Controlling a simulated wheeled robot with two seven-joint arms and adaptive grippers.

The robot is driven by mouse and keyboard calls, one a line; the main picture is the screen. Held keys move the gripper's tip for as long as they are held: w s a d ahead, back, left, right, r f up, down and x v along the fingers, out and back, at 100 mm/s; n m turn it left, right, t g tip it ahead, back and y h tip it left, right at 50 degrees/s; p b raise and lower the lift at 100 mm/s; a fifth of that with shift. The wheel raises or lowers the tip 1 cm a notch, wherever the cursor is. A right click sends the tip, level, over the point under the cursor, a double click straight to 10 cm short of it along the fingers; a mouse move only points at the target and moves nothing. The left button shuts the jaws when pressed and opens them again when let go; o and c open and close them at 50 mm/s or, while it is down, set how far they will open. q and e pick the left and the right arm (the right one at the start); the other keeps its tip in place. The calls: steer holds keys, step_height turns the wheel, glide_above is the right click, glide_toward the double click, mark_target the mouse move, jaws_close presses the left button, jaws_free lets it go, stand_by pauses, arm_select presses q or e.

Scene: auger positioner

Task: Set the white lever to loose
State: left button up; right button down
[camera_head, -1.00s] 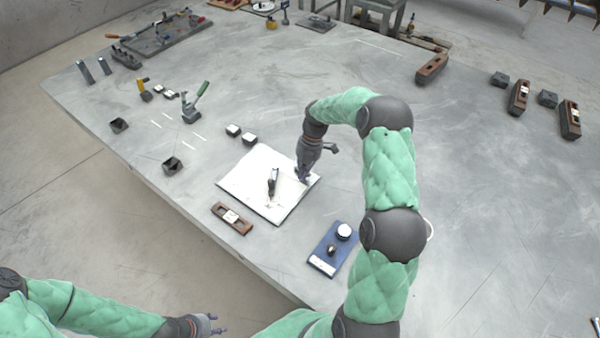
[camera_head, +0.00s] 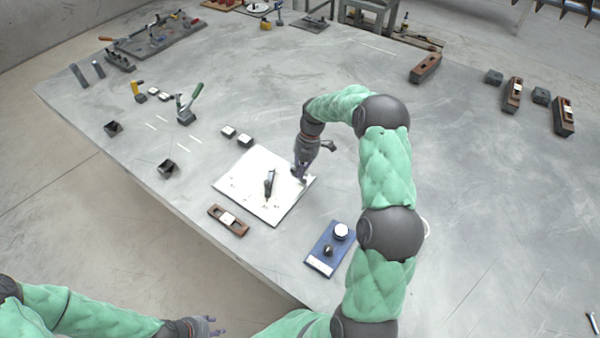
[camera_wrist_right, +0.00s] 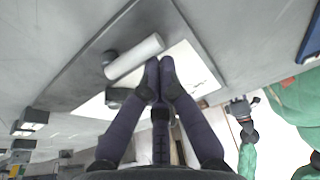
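A white board (camera_head: 240,188) lies on the table, with a dark upright part (camera_head: 269,184) standing on it. In the right wrist view a white rod (camera_wrist_right: 133,57), which looks like the white lever, lies slantwise just beyond my fingertips, above the board (camera_wrist_right: 193,62). A dark round piece is at its lower end. My right gripper (camera_head: 299,177) is over the right corner of the board. Its fingertips (camera_wrist_right: 160,77) are together in the wrist view, with nothing seen between them; contact with the rod is unclear. My left gripper (camera_head: 214,326) is low at the front, off the table, its small fingertips apart.
A blue plate with a white knob (camera_head: 322,262) lies right of the board. A brown block (camera_head: 228,220) lies at its front left. Small dark blocks (camera_head: 237,136) sit behind it. A green-handled clamp (camera_head: 188,105) stands further back left. The table's right side is mostly clear.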

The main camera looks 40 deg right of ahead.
steer(key=s+v, duration=0.1)
steer(key=v, duration=1)
steer(key=shift+w, duration=0.5)
